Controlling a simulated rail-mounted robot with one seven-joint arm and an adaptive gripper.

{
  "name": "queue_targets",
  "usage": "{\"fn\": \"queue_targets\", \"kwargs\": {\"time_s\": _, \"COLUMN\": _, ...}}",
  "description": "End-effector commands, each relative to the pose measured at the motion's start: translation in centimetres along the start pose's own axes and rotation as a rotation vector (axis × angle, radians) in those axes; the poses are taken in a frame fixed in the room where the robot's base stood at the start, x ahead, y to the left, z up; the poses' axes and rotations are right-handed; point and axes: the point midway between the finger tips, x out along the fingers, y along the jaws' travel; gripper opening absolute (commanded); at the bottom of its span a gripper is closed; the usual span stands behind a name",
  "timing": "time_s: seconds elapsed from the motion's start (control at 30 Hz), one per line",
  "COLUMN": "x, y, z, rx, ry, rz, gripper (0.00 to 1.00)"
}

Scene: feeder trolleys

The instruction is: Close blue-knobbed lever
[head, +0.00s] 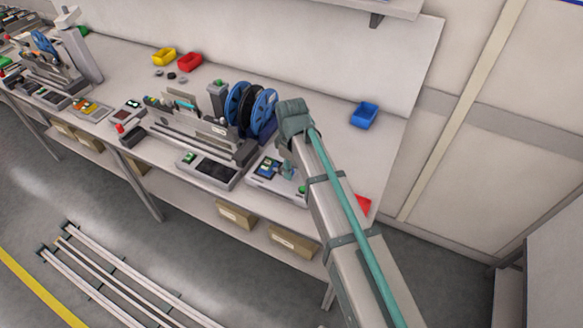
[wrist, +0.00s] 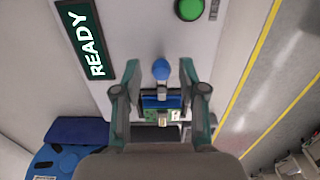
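The lever's blue knob (wrist: 161,69) shows in the wrist view, on a pale device panel (wrist: 133,20). My gripper (wrist: 158,78) has its two fingers spread, one on each side of the knob, with a gap on both sides. Below the knob, between the fingers, are a blue part (wrist: 160,101) and a small green piece with metal contacts; how they join the lever is unclear. In the head view my gripper (head: 286,171) is low over a device (head: 262,186) at the bench's right front; the knob cannot be made out there.
A READY display (wrist: 86,42) and a green button (wrist: 189,9) are on the panel. Blue reels (head: 262,110) stand on the bench behind the device. A blue bin (head: 364,115) stands at the back right, with bare bench around it.

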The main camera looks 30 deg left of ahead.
Motion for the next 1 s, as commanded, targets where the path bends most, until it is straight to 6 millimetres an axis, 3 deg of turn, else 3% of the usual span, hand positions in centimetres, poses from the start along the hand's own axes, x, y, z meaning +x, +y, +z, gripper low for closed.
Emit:
{"fn": "queue_targets", "kwargs": {"time_s": 0.3, "x": -0.1, "y": -0.1, "z": 0.1, "rx": 0.001, "ry": -0.001, "rz": -0.001, "gripper": 0.46}}
{"fn": "queue_targets", "kwargs": {"time_s": 0.47, "x": -1.2, "y": 0.0, "z": 0.0, "rx": 0.001, "ry": 0.0, "rz": 0.0, "gripper": 0.46}}
{"fn": "queue_targets", "kwargs": {"time_s": 1.0, "x": -10.5, "y": 0.1, "z": -0.1, "rx": 0.0, "ry": 0.001, "rz": 0.001, "gripper": 0.46}}
